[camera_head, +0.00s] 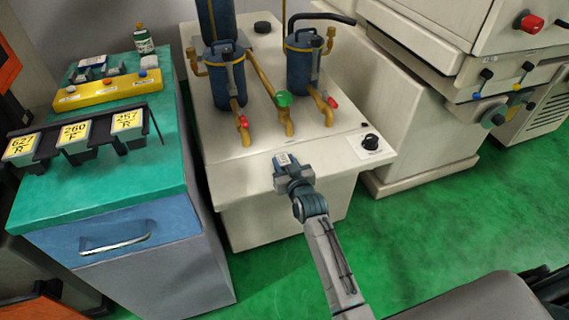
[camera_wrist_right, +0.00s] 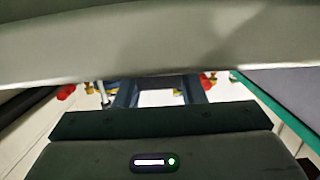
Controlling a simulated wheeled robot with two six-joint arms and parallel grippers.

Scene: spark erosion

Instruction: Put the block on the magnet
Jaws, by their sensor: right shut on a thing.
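My right gripper (camera_head: 290,170) reaches in from the bottom in the head view, in front of the pale cabinet. It is shut on a small block (camera_head: 283,159) with a light, marked face, held at the cabinet's near edge. From this view I cannot tell whether the block touches the cabinet. In the right wrist view two blue-grey fingers (camera_wrist_right: 160,92) show in part. I cannot tell for sure which thing is the magnet. My left gripper is not in view.
The pale cabinet (camera_head: 232,170) carries blue canisters (camera_head: 226,75), yellow pipes and red-handled valves. A black knob (camera_head: 370,141) sits at its right front. A teal-topped cabinet (camera_head: 130,180) on the left bears a yellow bar (camera_head: 100,93) and labelled holders (camera_head: 75,137). Green floor (camera_head: 440,220) is clear on the right.

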